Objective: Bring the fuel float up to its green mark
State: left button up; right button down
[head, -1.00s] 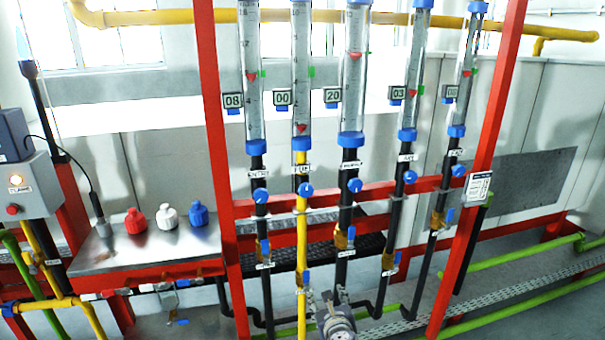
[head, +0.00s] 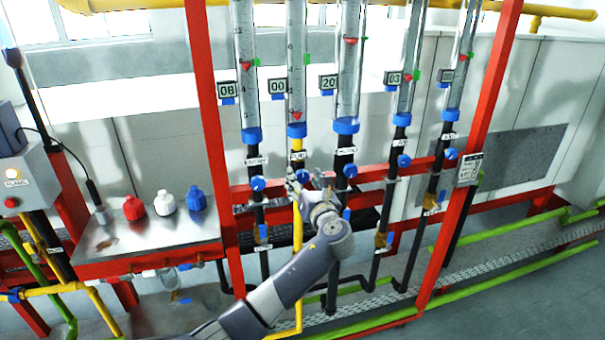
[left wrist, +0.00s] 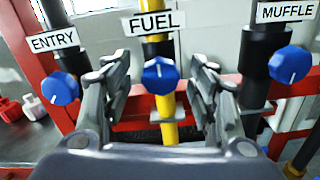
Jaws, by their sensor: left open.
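The fuel tube (head: 296,80) is the second from the left, above a yellow pipe, with its display (head: 278,87) reading 00. Its red float (head: 296,116) sits near the bottom of the tube, well below the green mark (head: 309,59) on the right side. In the left wrist view, the blue fuel knob (left wrist: 160,75) is on the yellow pipe under the FUEL label (left wrist: 156,22). My left gripper (head: 309,180) is open in front of it, its fingers (left wrist: 160,82) on either side of the knob, apart from it. My right gripper is not in view.
The ENTRY knob (left wrist: 59,88) is just left of the fingers and the MUFFLE knob (left wrist: 290,65) just right. Red frame posts (head: 208,150) flank the tubes. A steel table with red, white and blue bottles (head: 165,203) stands at the left.

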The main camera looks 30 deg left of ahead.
pick_arm(q)
jog(key=shift+x, duration=0.9)
jog(key=c, duration=1.1)
